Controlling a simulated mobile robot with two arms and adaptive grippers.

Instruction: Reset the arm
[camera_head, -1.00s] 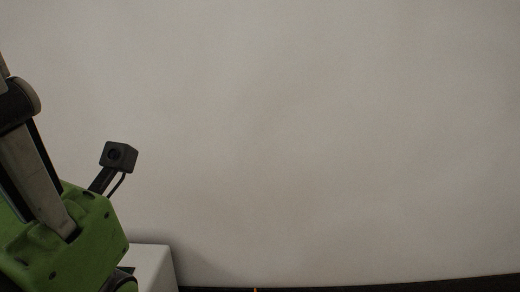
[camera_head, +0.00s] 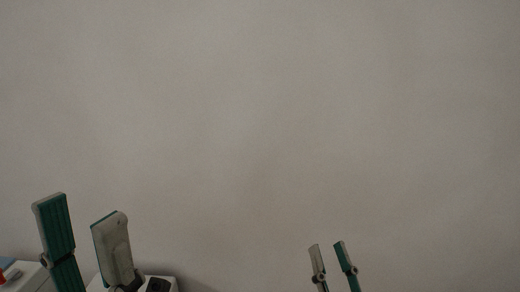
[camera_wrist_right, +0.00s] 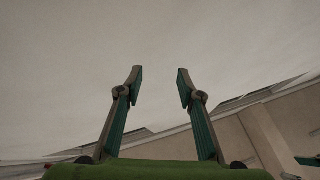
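My left gripper (camera_head: 84,245) stands upright at the lower left of the head view, its two green-padded fingers apart with nothing between them. My right gripper (camera_head: 330,268) shows at the bottom, right of centre, smaller in the picture, with its fingertips pointing up and a gap between them. In the right wrist view the right gripper (camera_wrist_right: 157,86) is open and empty. The lower parts of both grippers are cut off in the head view.
A plain pale wall (camera_head: 260,130) fills most of the head view. White box-like surfaces (camera_head: 28,277) show at the lower left, with a small red and a blue item at the edge. The space above and between the grippers is clear.

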